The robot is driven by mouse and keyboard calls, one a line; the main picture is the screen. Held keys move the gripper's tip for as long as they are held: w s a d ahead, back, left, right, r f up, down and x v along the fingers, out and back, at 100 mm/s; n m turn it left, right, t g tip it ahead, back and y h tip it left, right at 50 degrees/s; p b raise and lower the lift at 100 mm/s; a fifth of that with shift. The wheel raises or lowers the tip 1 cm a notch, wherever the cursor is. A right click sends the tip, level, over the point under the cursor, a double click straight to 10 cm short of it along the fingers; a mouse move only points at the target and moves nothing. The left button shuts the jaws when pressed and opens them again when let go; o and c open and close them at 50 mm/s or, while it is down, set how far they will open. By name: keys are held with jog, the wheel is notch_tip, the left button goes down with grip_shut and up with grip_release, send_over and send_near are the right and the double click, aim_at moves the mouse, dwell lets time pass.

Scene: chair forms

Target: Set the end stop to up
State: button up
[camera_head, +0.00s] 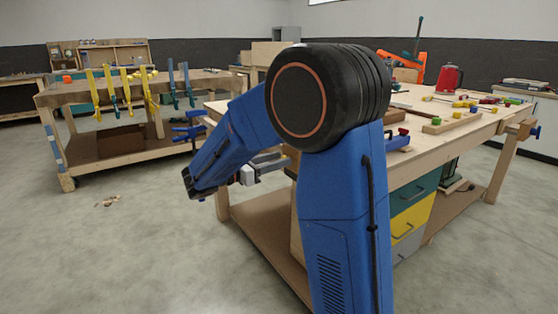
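I cannot pick out the end stop for certain, nor read whether it is up or down. The workbench (425,151) on the right carries a wooden strip (452,123) with a green knob (436,121) at its near end. A small red piece (403,131) sits on the bench's near edge, close to my arm. My blue arm with its black joint fills the middle and hides part of the bench. Its forearm slopes down to the left, off the bench's left end.
A red jug (449,78), an orange tool (408,65) and several hand tools stand or lie on the workbench. Drawers (408,222) are below its top. A second bench (105,93) with yellow and blue clamps stands at the left. The concrete floor at front left is mostly clear.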

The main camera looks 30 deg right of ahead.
jog(key=a, duration=1.6)
jog(key=shift+s+a, duration=0.25)
jog(key=s+d+f+m+g+y, duration=0.1)
jog(key=s+d+f+m+y, duration=0.3)
jog(key=s, duration=0.5)
jog(key=s+d+f+m+g+y, duration=0.1)
jog(key=s+d+f+m+y, duration=0.15)
jog(key=s+d+y, duration=0.5)
jog(key=s+a+f+m+t+y, duration=0.2)
jog(key=s+a+m+t+y, duration=0.1)
jog(key=s+m, duration=0.3)
jog(key=s+a+f+m+t+y, duration=0.3)
jog(key=s+a+m, duration=0.3)
jog(key=s, duration=0.1)
jog(key=shift+s+a, duration=0.2)
jog(key=shift+a, duration=0.05)
